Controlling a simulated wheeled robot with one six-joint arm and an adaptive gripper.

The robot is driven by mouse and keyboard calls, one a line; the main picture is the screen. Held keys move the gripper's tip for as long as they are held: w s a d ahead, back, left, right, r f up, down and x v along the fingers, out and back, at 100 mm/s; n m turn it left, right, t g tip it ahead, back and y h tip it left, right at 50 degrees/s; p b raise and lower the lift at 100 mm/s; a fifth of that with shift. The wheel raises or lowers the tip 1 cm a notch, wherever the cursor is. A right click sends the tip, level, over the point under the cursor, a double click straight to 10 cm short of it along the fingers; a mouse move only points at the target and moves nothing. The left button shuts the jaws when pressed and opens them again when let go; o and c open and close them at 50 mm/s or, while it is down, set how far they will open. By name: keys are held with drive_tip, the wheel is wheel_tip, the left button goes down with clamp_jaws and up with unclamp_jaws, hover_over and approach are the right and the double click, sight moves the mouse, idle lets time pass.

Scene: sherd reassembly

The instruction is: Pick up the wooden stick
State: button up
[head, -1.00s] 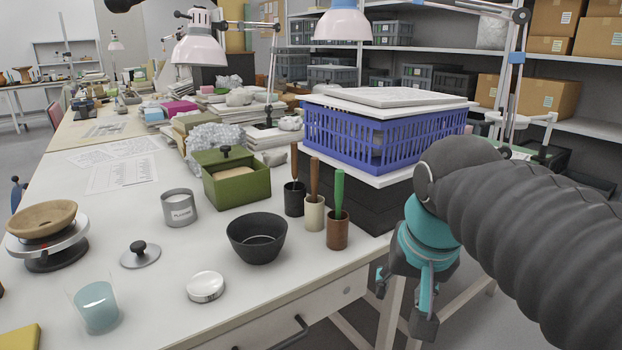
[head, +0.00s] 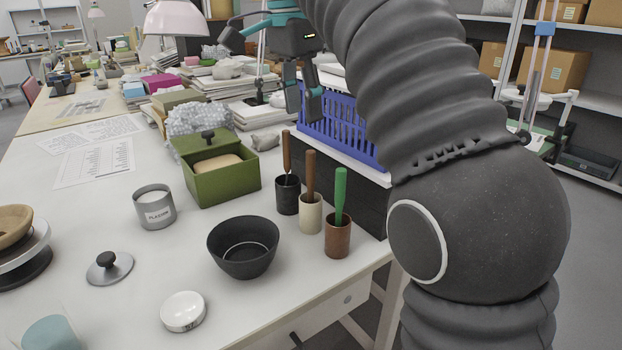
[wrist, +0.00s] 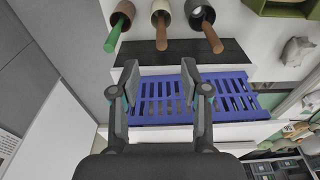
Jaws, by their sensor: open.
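Three sticks stand in small cups near the bench's right edge. One brown wooden stick (head: 287,152) is in the black cup (head: 288,196). Another brown wooden stick (head: 311,172) is in the cream cup (head: 310,215). A green stick (head: 340,190) is in the brown cup (head: 337,238). In the wrist view the green stick (wrist: 113,36) is at left, and the brown sticks are at middle (wrist: 161,32) and right (wrist: 211,37). My gripper (head: 303,104) is open and empty, above and behind the cups, in front of the blue basket. Its fingers (wrist: 160,80) are apart from every stick.
The blue basket (head: 345,129) stands on a dark box (head: 335,190) right behind the cups. A green box (head: 222,185), a black bowl (head: 243,250), a grey tin (head: 155,208) and a white round lid (head: 183,311) are on the bench. A desk lamp (head: 176,18) hangs at the back.

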drive_tip(key=b, duration=0.4)
hover_over(313, 185)
drive_tip(key=a, duration=0.1)
wheel_tip(313, 185, down, 8)
drive_tip(key=shift+r, duration=0.1)
drive_tip(key=shift+w+d+f+b, duration=0.15)
drive_tip(key=shift+f+b, duration=0.1)
drive_tip(key=shift+f, duration=0.7)
drive_tip(key=shift+w+d+f+b, duration=0.15)
drive_tip(key=shift+f+b, duration=0.15)
drive_tip(key=shift+f, duration=0.6)
drive_tip(key=shift+w+d+f+b, duration=0.15)
drive_tip(key=shift+f+b, duration=0.1)
drive_tip(key=shift+f, duration=0.7)
clamp_jaws()
